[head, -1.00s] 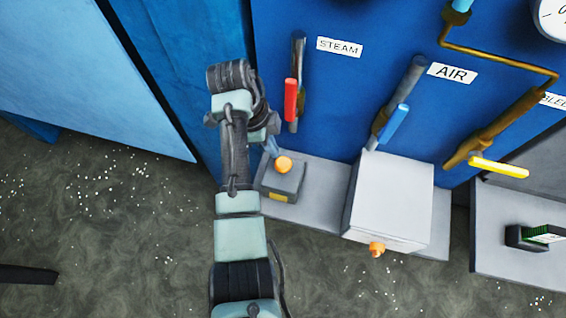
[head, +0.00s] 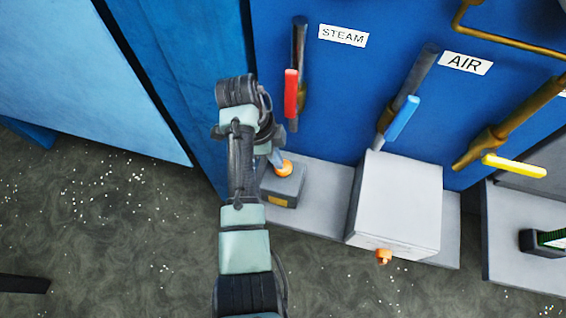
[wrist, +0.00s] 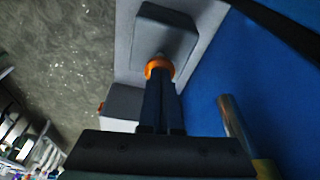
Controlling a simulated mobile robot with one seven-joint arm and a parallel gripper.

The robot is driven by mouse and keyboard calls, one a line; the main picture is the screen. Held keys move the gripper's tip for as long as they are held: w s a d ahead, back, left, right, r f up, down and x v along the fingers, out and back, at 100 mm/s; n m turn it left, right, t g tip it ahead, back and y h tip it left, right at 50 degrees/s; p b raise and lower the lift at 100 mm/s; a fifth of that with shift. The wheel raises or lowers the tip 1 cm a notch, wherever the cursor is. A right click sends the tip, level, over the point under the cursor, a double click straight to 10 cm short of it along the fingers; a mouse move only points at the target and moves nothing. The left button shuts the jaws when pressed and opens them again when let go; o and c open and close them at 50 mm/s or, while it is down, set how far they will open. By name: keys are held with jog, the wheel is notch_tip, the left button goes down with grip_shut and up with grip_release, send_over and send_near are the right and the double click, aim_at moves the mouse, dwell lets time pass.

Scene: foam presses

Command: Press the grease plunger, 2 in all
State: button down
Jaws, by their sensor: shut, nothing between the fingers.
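The grease plunger has a round orange knob (head: 286,168) on a dark grey box (head: 284,187) with a yellow label, at the foot of the blue panel. My gripper (head: 276,157) is at the knob, its fingertips covering part of it. In the wrist view, the closed fingers (wrist: 159,83) reach to the orange knob (wrist: 157,66), with the grey box (wrist: 165,38) beyond. The fingertips appear to be at or against the knob's top. I cannot tell whether they touch it or how far the knob is pushed down.
A red handle (head: 291,94) under the STEAM label and a blue handle (head: 402,120) under the AIR label stick out nearby. A pale box (head: 398,200) with an orange knob (head: 383,257) stands to the right. A yellow handle (head: 515,165) is farther right.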

notch_tip(320, 180, down, 3)
jog(key=shift+f+b, duration=0.1)
jog(key=shift+b, duration=0.6)
jog(key=shift+s, duration=0.1)
jog(key=shift+w+a+r+p, duration=0.15)
jog(key=shift+a+r, duration=0.15)
jog(key=shift+a, duration=0.5)
jog(key=shift+w+a+r+p, duration=0.15)
jog(key=shift+a+r, duration=0.15)
jog(key=shift+a, duration=0.5)
jog(key=shift+d+r, duration=0.1)
jog(key=shift+r, duration=0.2)
jog(key=p+v, duration=0.3)
jog(key=v, duration=0.9)
jog(key=shift+r+p, duration=0.2)
jog(key=shift+p, duration=0.1)
